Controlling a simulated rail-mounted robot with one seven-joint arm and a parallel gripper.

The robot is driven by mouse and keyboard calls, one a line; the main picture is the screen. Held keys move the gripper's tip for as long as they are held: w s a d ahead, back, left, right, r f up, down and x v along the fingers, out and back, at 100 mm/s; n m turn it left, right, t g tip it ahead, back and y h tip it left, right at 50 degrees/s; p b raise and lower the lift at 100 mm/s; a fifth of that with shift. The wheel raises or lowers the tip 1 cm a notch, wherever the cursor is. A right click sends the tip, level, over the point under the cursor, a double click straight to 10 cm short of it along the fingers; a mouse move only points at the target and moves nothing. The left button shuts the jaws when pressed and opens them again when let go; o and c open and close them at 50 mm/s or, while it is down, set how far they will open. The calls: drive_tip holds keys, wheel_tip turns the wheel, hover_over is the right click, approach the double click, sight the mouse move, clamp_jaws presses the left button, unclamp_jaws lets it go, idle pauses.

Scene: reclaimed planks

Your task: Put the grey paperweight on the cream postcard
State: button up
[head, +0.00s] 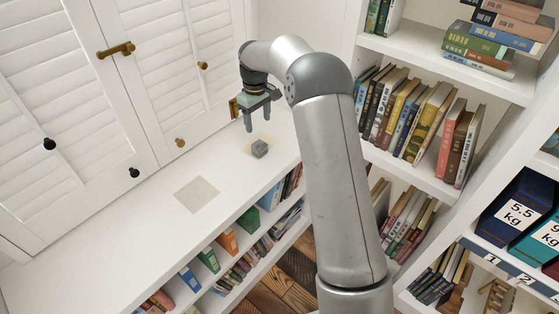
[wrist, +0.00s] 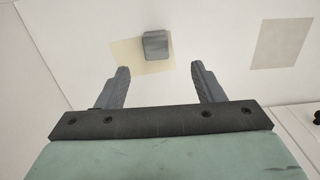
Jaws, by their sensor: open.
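The grey paperweight (head: 260,148) is a small dark block. It rests on the cream postcard (head: 247,150), near one edge of it. In the wrist view the paperweight (wrist: 156,44) covers part of the postcard (wrist: 125,52), and the card shows on the left and below it. Whether the block hangs slightly over the card's edge I cannot tell. My gripper (head: 258,120) is above the white surface, close to the block and apart from it. In the wrist view its two fingers (wrist: 160,68) are spread with nothing between them, and the block lies just beyond the tips.
A second, greyer beige card (head: 197,194) lies flat and bare on the white shelf top (head: 125,235). White louvred cupboard doors (head: 60,110) with brass and black knobs stand behind. Bookshelves (head: 430,45) rise on the right. The shelf top is otherwise clear.

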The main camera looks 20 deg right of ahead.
drive_tip(key=s+r+m, duration=0.1)
drive_tip(key=s+r, duration=0.3)
drive_tip(key=s, duration=0.5)
drive_tip(key=s+r+m, duration=0.2)
drive_tip(key=s+r, duration=0.2)
drive_tip(key=s, duration=0.5)
drive_tip(key=s+d+f+m, duration=0.1)
drive_tip(key=s+f+m, duration=0.2)
drive_tip(key=s, duration=2.1)
